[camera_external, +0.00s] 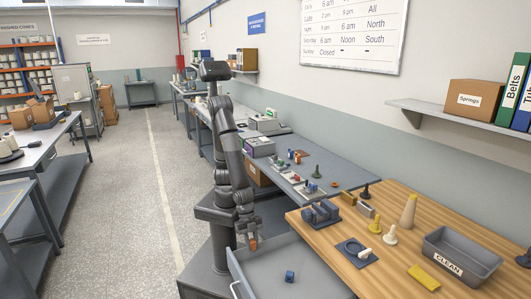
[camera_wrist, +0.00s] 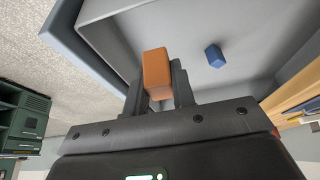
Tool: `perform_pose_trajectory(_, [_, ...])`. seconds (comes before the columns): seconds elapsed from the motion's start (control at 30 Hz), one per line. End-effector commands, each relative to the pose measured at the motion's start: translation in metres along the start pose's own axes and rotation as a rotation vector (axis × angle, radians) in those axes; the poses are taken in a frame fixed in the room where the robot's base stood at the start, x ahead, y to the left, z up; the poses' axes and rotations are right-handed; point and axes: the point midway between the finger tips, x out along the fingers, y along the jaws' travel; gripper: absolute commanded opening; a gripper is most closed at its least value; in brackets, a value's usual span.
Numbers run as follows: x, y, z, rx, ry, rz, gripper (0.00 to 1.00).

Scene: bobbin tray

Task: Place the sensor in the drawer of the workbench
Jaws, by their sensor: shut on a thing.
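My gripper (camera_external: 251,237) is shut on a small orange block, which I take to be the sensor (camera_wrist: 156,72); it also shows in the external view (camera_external: 253,245). The block stands between the two fingers in the wrist view (camera_wrist: 160,92). The grey drawer (camera_external: 262,264) of the workbench (camera_external: 335,236) is pulled open, and the gripper is over its left part near the back. A small blue block (camera_external: 289,277) lies on the drawer floor, right of the held block in the wrist view (camera_wrist: 214,56). The height of the held block above the floor is hard to tell.
Drawer floor around the blue block is clear.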

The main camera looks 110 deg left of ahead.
Motion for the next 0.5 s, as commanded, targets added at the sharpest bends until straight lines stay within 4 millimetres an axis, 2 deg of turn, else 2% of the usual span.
perform_pose_trajectory(0.5, [0.022, -0.032, -0.003, -0.004, -0.002, -0.002, 0.01])
